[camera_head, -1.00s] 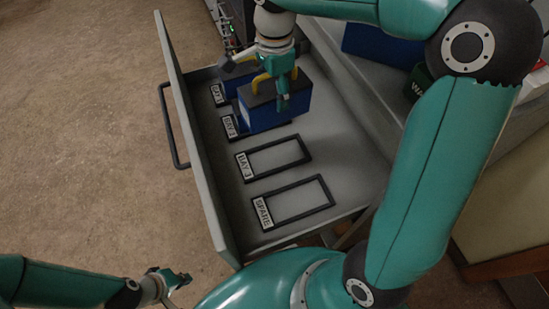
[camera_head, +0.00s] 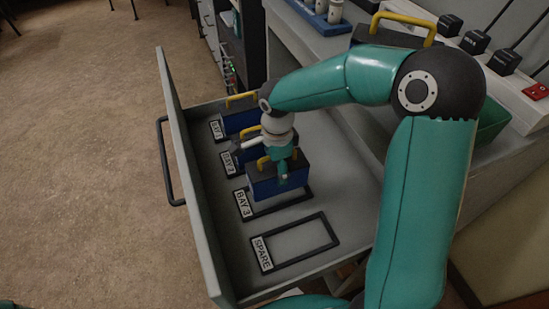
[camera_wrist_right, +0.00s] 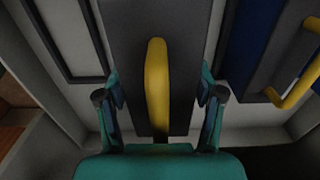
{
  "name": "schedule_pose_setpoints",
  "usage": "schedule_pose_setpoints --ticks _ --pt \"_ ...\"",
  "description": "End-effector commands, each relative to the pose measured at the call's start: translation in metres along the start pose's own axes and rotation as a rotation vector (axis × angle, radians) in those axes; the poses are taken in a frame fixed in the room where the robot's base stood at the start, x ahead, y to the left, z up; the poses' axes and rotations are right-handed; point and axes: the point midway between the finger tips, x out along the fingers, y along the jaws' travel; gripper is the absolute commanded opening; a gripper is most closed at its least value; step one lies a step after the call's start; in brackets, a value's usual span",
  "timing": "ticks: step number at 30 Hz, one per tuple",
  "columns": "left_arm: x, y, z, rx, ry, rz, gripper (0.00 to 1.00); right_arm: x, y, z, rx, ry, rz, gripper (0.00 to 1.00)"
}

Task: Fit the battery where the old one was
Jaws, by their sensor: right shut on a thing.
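The held battery (camera_head: 264,188) is a blue block with a black top and a yellow handle. It is upright over the BAY 3 frame (camera_head: 291,205); I cannot tell if it touches the drawer floor. My right gripper (camera_head: 282,178) is shut on it from above. In the right wrist view, the fingers of my right gripper (camera_wrist_right: 158,98) flank the yellow handle (camera_wrist_right: 156,75). A second battery (camera_head: 240,122) stands in BAY 1, and another (camera_head: 247,158), partly hidden by my gripper, at BAY 2. My left gripper is out of view.
The SPARE frame (camera_head: 327,232) is empty. The grey drawer (camera_head: 200,215) is open, its front wall at the left. A dark battery (camera_head: 375,30) with a yellow handle stands on the console, near a green bin (camera_head: 492,125) partly behind my right arm.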

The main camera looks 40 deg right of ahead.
Motion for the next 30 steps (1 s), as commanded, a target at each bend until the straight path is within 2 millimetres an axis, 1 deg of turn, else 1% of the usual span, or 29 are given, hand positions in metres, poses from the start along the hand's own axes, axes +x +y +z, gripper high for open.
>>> schedule_pose_setpoints --ticks 7,12,16,27,28,30 --pt "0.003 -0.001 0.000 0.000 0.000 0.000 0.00 0.011 -0.001 0.000 0.000 0.000 -0.004 0.00" --pt "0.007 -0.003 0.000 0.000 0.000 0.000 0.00 0.033 -0.001 0.000 -0.001 0.000 -0.001 0.00" --pt "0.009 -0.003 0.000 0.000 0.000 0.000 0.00 0.045 -0.001 0.000 -0.001 0.000 -0.003 0.00" --pt "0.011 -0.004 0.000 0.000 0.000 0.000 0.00 0.048 -0.002 0.000 -0.001 -0.001 -0.005 0.00" --pt "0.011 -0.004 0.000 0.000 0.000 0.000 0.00 0.050 -0.001 0.000 -0.002 0.000 -0.001 0.69" --pt "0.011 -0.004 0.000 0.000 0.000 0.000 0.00 0.049 -0.001 0.000 -0.002 0.000 -0.001 0.81"
